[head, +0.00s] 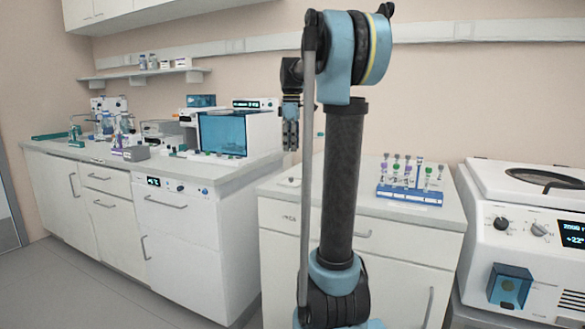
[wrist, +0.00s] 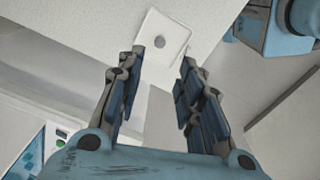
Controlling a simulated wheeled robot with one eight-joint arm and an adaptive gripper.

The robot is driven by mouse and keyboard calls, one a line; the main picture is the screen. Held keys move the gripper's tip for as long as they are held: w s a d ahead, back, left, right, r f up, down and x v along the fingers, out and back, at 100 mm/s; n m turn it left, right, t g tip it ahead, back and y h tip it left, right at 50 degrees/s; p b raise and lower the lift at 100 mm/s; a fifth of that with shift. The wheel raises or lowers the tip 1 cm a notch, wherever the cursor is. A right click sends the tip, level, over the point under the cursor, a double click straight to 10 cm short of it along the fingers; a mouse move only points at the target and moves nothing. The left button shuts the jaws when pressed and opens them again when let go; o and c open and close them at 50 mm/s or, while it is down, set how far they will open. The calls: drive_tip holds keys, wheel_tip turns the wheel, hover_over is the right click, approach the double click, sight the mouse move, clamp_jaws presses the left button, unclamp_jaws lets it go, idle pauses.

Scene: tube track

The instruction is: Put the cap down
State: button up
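My gripper (wrist: 163,60) is open, its two fingers well apart with nothing between them. In the head view my gripper (head: 290,130) points down above the left part of the near counter. Beyond the fingertips in the wrist view, a small grey round thing (wrist: 160,42) lies on a white square plate (wrist: 168,28). It looks like a cap, but I cannot tell for sure. The plate also shows on the counter below my gripper in the head view (head: 289,182). The gripper and the plate are apart.
A blue rack (head: 410,195) with several tubes, some with purple or green caps, stands on the same counter to the right. A white centrifuge (head: 520,225) is at the far right. The left counter (head: 60,150) carries instruments. Counter space between plate and rack is partly hidden by my arm.

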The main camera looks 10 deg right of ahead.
drive_tip(key=s+f+m+t, duration=0.1)
drive_tip(key=s+f+m, duration=0.5)
drive_tip(key=s+f, duration=0.9)
drive_tip(key=s+f+m+t, duration=0.1)
drive_tip(key=s+f+m, duration=0.6)
drive_tip(key=s+f, duration=0.8)
drive_tip(key=s, duration=0.4)
drive_tip(key=shift+s+a+m, duration=0.2)
drive_tip(key=shift+s+m, duration=0.1)
drive_tip(key=shift+w+f, duration=0.2)
drive_tip(key=shift+w, duration=0.15)
